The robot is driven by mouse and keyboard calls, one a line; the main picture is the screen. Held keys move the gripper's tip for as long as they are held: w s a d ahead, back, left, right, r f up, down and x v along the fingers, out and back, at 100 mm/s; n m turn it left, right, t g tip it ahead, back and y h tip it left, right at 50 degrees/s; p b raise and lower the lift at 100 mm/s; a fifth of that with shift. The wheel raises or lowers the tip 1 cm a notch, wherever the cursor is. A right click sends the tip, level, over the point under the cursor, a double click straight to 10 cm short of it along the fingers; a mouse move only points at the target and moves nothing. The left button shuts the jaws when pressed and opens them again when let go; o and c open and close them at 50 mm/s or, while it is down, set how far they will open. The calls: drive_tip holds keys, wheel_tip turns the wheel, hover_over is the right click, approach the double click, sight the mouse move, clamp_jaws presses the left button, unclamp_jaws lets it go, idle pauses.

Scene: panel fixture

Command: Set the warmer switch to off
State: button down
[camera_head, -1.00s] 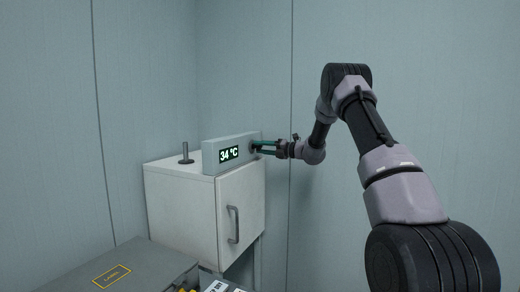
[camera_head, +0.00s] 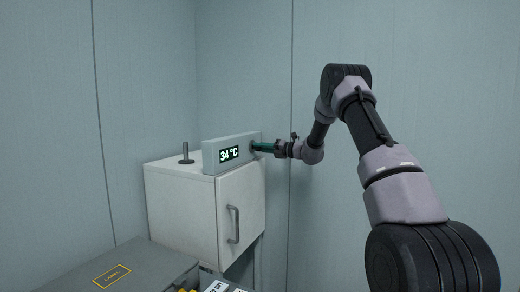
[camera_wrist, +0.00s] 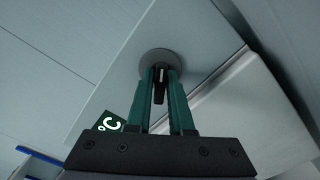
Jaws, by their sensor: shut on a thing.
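The warmer is a white cabinet (camera_head: 190,215) with a grey panel (camera_head: 210,160) on top. Its display (camera_head: 229,154) reads 34 °C in the head view, and part of it shows in the wrist view (camera_wrist: 110,123). The switch is a dark knob on a round grey disc (camera_wrist: 159,60), at the panel's right end. My gripper (camera_wrist: 160,75) has green fingers and is shut on the switch knob (camera_wrist: 159,88). In the head view my gripper (camera_head: 256,147) reaches the panel from the right. The fingers hide part of the knob, and I see no off mark.
An upright grey post (camera_head: 186,152) stands on the cabinet top, left of the panel. The cabinet door has a grey handle (camera_head: 233,224). A grey case labelled LABEL (camera_head: 135,265) lies at the lower front. Walls stand close behind.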

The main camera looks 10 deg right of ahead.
drive_tip(key=n, duration=0.5)
drive_tip(key=shift+n, duration=0.4)
drive_tip(key=n, duration=0.5)
drive_tip(key=shift+f, duration=0.1)
idle(0.3)
drive_tip(key=c, duration=0.9)
unclamp_jaws()
drive_tip(key=v, duration=1)
drive_tip(key=shift+s+d, duration=0.2)
drive_tip(key=shift+d, duration=0.15)
